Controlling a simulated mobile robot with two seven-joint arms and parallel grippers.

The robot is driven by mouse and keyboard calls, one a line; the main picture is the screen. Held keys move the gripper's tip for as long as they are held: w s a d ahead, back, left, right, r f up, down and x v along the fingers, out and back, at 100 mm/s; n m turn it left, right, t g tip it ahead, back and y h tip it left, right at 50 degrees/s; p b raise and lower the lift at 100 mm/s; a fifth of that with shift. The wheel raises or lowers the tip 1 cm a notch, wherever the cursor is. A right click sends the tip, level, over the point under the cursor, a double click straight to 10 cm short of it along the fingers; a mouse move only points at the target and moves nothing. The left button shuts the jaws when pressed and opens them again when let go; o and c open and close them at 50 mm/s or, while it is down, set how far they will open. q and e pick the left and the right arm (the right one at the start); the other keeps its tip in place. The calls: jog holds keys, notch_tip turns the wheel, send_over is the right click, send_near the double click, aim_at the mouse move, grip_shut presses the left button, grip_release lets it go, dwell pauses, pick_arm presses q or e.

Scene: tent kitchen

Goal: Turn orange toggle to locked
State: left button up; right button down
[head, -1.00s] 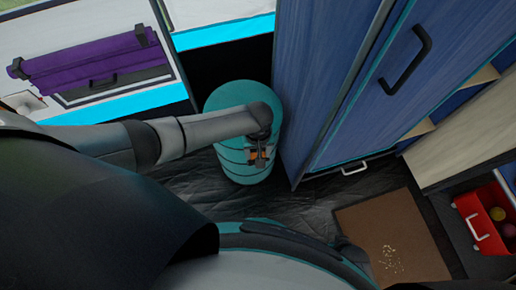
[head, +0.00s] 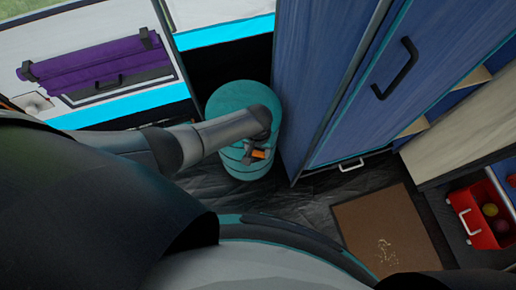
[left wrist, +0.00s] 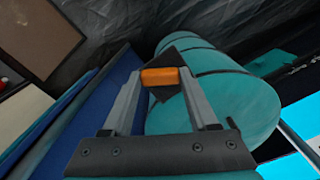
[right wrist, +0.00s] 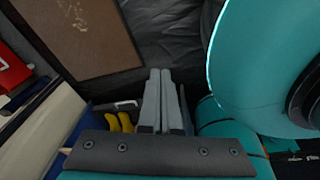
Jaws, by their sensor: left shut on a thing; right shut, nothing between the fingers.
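The orange toggle (head: 258,154) is small and sits in front of the teal banded cylinder (head: 238,97), near its lower part in the head view. In the left wrist view the toggle (left wrist: 160,76) is a short orange bar lying crosswise, with a dark diamond-shaped piece behind it. My left gripper (left wrist: 161,80) is shut on the toggle, one finger at each end. The teal cylinder (left wrist: 235,105) is just beyond. I cannot read any locked mark. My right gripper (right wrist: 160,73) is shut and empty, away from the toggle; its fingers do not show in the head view.
A tall blue cabinet (head: 325,75) stands close to the right of the cylinder. A brown mat (head: 385,235) lies on the dark floor, with a red bin (head: 482,225) beyond it. A purple roll (head: 97,68) is at upper left. Yellow objects (right wrist: 120,122) lie near my right gripper.

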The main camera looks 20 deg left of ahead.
pick_arm(q)
jog(key=m, duration=0.6)
jog(key=shift+m+p, duration=0.3)
jog(key=shift+p, duration=0.1)
jog(key=m, duration=0.3)
jog(key=shift+m, duration=1)
pick_arm(e)
jog(key=shift+s+a+r, duration=0.35)
jog(key=shift+s+r, duration=0.1)
jog(key=shift+s, duration=0.25)
pick_arm(q)
jog(key=o, duration=1)
jog(key=shift+c, duration=0.2)
jog(key=o, duration=0.4)
pick_arm(e)
jog(key=shift+w, duration=0.4)
